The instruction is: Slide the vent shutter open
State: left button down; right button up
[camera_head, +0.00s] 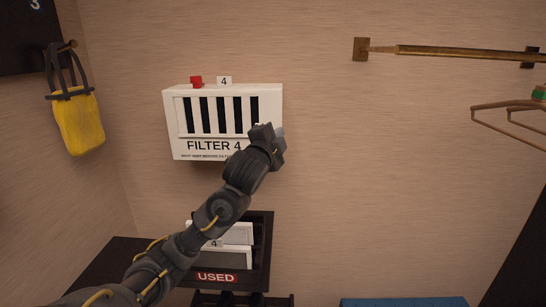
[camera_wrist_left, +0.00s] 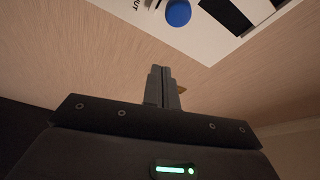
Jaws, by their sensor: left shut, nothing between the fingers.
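The white vent unit (camera_head: 222,95) marked FILTER 4 is on the wall, with a row of dark upright slots (camera_head: 220,115) between white slats. A red knob (camera_head: 196,81) and a tag with a 4 (camera_head: 224,81) sit on its top edge. My left gripper (camera_head: 279,140) is at the unit's lower right corner and hides part of it. In the left wrist view its fingers (camera_wrist_left: 161,73) are shut together and empty. There, a round blue knob (camera_wrist_left: 178,13) on the white face lies beyond the fingertips, apart from them. My right gripper is not in view.
A dark rack (camera_head: 263,245) labelled USED holds white filters below the vent. A yellow bag (camera_head: 78,122) hangs on the left wall. A brass rail (camera_head: 460,52) and a hanger (camera_head: 505,110) are at right.

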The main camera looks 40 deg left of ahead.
pick_arm(q)
jog(key=b+v, duration=0.3)
jog(key=v, duration=0.4)
jog(key=shift+s+r, duration=0.2)
jog(key=shift+s, duration=0.05)
jog(key=shift+s+a, duration=0.1)
jog(key=shift+a, duration=0.2)
jog(key=shift+d+f, duration=0.1)
